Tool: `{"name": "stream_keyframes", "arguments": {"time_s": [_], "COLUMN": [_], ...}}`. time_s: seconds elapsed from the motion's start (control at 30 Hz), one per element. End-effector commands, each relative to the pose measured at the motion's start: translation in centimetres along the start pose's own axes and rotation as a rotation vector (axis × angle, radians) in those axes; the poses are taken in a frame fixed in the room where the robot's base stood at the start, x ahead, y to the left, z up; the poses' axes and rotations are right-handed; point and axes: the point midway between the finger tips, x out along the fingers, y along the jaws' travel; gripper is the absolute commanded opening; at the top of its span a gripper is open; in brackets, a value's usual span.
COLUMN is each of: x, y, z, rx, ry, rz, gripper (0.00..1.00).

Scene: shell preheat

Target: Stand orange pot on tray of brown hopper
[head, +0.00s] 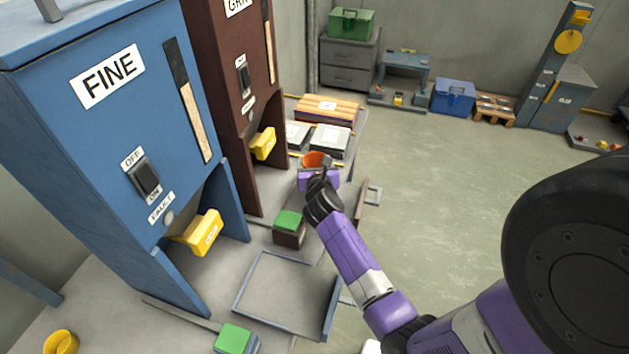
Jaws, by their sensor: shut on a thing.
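The orange pot (316,159) is at the end of my outstretched arm, at the far end of the bench. My gripper (318,172) is shut on the pot; the fingers and the pot's lower part are mostly hidden by the wrist. The brown hopper (226,75) has a switch and a yellow spout piece (263,143) on its front. The pot is to the right of this spout piece in the picture. The brown hopper's tray seems to lie behind my arm; a brown edge (362,203) shows at its right. I cannot tell whether the pot touches anything below.
The blue hopper (95,135), marked FINE, stands nearer, with its yellow spout piece (203,231) and empty blue-rimmed tray (244,286). Green-topped blocks (289,224) stand by the trays. Floor at right is open.

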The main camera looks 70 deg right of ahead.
Motion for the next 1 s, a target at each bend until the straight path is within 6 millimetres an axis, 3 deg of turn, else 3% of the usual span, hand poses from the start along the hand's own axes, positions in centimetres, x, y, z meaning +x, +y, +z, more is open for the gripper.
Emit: {"name": "stream_keyframes", "arguments": {"time_s": [0.5, 0.97, 1.0], "x": [1.9, 2.0, 2.0], "y": [0.0, 0.1, 0.0], "z": [-5.8, -6.4, -6.4], "rx": [0.0, 0.0, 0.0], "ry": [-0.002, -0.002, -0.001], "rz": [0.0, 0.001, 0.001], "gripper": [0.15, 0.15, 0.7]}}
